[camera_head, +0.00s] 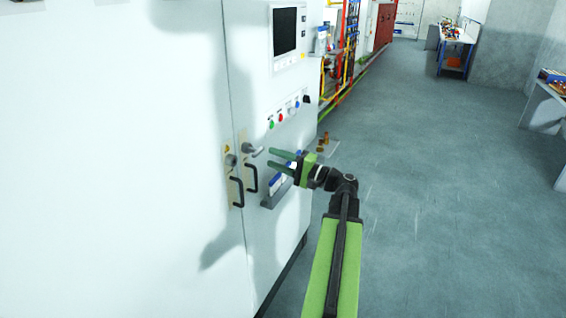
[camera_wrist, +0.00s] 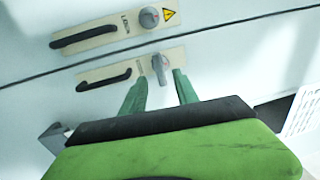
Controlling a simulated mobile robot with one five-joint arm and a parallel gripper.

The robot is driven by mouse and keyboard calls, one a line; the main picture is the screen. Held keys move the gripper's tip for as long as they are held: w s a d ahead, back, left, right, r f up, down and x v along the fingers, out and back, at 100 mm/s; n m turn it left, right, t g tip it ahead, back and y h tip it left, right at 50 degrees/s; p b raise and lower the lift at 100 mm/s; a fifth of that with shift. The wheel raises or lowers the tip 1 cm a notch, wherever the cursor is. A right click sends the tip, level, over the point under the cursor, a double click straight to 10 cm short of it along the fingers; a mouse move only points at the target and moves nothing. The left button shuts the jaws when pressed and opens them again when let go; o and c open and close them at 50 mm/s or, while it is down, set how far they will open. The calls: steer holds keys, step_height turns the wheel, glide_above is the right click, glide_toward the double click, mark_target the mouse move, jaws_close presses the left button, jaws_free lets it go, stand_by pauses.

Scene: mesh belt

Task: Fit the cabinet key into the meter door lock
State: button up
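The white cabinet (camera_head: 120,120) has two tall doors with a lock plate on each side of the seam. The right lock plate (camera_head: 243,145) carries a grey piece (camera_head: 256,151) that sticks out toward my gripper; it looks like the key's grip. In the wrist view this grey piece (camera_wrist: 160,68) stands at the lock of the lower plate (camera_wrist: 118,70). Its depth in the lock cannot be told. My gripper (camera_head: 272,157) has its green fingers apart. In the wrist view the fingertips (camera_wrist: 162,82) are either side of the grey piece's near end, with no clear contact.
The left plate has a round lock (camera_head: 231,160) with a warning triangle. Black handles (camera_head: 237,191) hang below both locks. A screen (camera_head: 286,32), coloured buttons (camera_head: 280,118) and a small shelf (camera_head: 279,190) are on the right door. The floor (camera_head: 430,170) to the right is clear.

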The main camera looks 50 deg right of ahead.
mark_target(260, 153)
steer(key=shift+p+x, duration=0.3)
steer(key=shift+x, duration=2.75)
jaws_close()
steer(key=shift+s, duration=0.2)
steer(key=v, duration=0.5)
steer(key=shift+s+d+r, duration=0.2)
steer(key=shift+s+r, duration=0.1)
